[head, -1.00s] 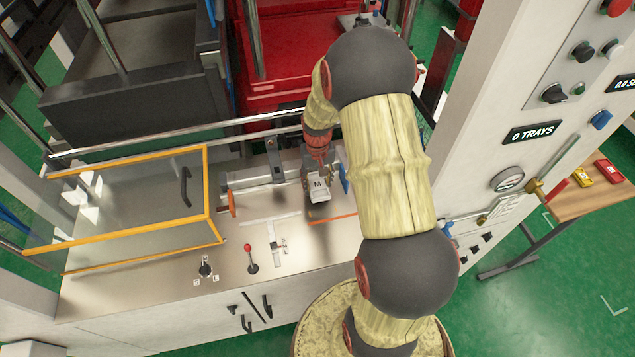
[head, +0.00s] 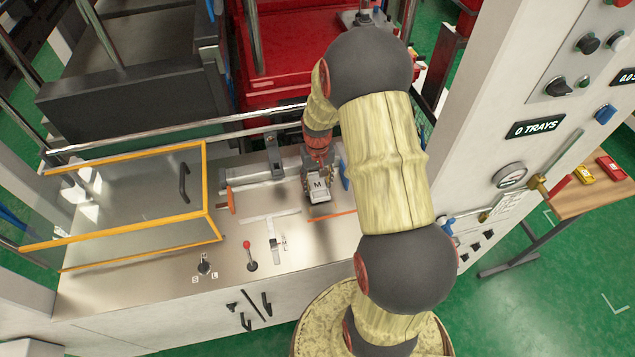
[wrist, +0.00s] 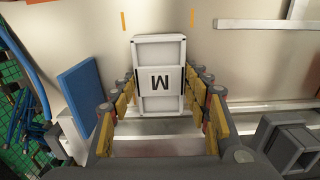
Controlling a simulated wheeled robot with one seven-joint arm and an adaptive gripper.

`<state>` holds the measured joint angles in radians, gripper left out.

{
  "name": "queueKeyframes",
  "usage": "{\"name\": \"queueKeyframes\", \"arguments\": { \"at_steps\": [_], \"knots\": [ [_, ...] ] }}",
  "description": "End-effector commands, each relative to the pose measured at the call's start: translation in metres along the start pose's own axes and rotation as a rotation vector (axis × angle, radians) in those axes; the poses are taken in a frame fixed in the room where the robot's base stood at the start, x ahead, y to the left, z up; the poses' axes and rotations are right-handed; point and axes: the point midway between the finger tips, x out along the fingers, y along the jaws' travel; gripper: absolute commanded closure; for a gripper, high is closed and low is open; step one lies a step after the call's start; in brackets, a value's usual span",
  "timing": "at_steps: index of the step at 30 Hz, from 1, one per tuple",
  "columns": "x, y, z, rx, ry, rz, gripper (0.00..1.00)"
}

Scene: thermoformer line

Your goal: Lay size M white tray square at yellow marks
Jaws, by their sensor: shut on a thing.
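The white tray (wrist: 158,51) with a black M on its label is between the fingers of my gripper (wrist: 160,92) in the wrist view. My gripper is shut on its two sides. In the head view the tray (head: 319,196) is low over the steel table, below my gripper (head: 318,178). I cannot tell whether it touches the surface.
An orange-framed clear guard (head: 130,205) stands left on the steel table. A red-knobbed lever (head: 251,255) and a selector knob (head: 205,265) are at the front. A blue block (wrist: 82,94) stands left of my gripper in the wrist view. A metal rail crosses behind.

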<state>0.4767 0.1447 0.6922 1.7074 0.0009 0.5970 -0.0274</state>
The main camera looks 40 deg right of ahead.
Motion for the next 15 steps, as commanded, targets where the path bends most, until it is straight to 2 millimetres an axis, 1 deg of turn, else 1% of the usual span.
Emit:
{"name": "queueKeyframes", "arguments": {
  "at_steps": [11, 12, 15],
  "knots": [
    [0.0092, 0.0, 0.0, 0.0, 0.0, 0.0, 0.93],
    [0.0083, 0.0, -0.0001, 0.0, 0.0, 0.0, 0.5],
    [0.008, 0.0, -0.0001, 0.0, 0.0, 0.0, 0.45]
  ]
}}
